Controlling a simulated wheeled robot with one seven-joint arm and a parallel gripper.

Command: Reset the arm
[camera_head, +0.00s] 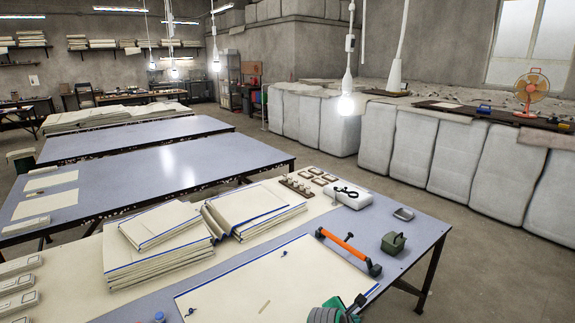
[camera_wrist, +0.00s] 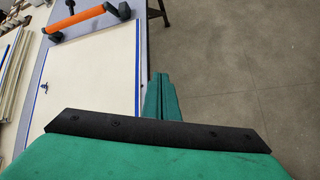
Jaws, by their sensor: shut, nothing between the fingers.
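My gripper shows in the wrist view (camera_wrist: 162,98), its two green fingers shut together with nothing between them. It is over the right edge of the table, beside a cream cloth with a blue border (camera_wrist: 95,60). In the head view part of my green arm end (camera_head: 340,310) shows at the bottom edge, at the near right corner of the same cloth (camera_head: 255,280). The cloth lies flat on the table (camera_head: 425,235). The fingertips are not clear in the head view.
An orange-handled tool (camera_head: 348,252) lies at the cloth's right edge, near a dark green box (camera_head: 393,243). Folded cloth stacks (camera_head: 160,240) lie behind the cloth. A white case (camera_head: 348,195) stands at the table's far side. Open floor (camera_head: 490,260) lies to the right.

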